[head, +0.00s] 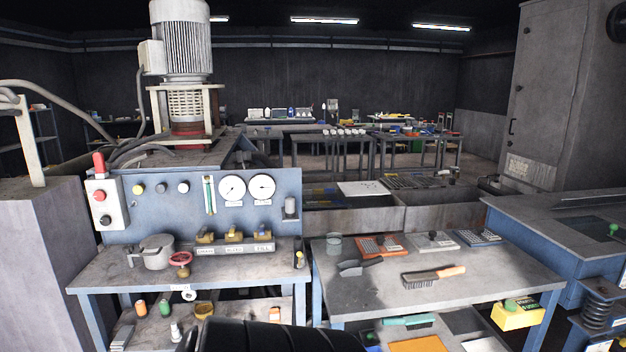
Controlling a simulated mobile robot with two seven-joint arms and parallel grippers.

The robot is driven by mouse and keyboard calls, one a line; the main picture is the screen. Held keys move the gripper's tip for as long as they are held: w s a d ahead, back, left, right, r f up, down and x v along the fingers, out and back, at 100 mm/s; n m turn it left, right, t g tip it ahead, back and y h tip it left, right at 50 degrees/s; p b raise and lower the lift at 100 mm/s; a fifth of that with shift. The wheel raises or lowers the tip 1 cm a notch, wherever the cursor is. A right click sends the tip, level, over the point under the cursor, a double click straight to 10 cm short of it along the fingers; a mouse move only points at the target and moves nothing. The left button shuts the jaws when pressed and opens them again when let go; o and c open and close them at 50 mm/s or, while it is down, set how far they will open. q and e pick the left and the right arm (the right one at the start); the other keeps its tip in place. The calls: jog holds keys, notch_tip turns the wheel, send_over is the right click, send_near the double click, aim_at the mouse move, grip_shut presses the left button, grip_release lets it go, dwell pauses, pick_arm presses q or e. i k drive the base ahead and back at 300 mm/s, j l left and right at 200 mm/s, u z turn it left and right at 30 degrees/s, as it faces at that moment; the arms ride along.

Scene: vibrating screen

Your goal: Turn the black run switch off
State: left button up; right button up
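A light grey switch box (106,204) is at the left end of the blue panel (270,195). Neither gripper is in view.
Two gauges (247,188) are on the panel. The bench (120,272) below holds a metal pot (152,252), a red handwheel (180,260) and brass valves (234,235). A second table (380,300) with brushes stands to the right. A dark ribbed part of mine crosses the bottom edge.

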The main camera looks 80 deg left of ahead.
aim_at(104, 221)
jog(key=u, duration=3.2)
jog(key=i+u, duration=0.35)
jog(key=i+l+u, duration=0.1)
jog(key=i+u, duration=0.25)
jog(key=k, duration=0.05)
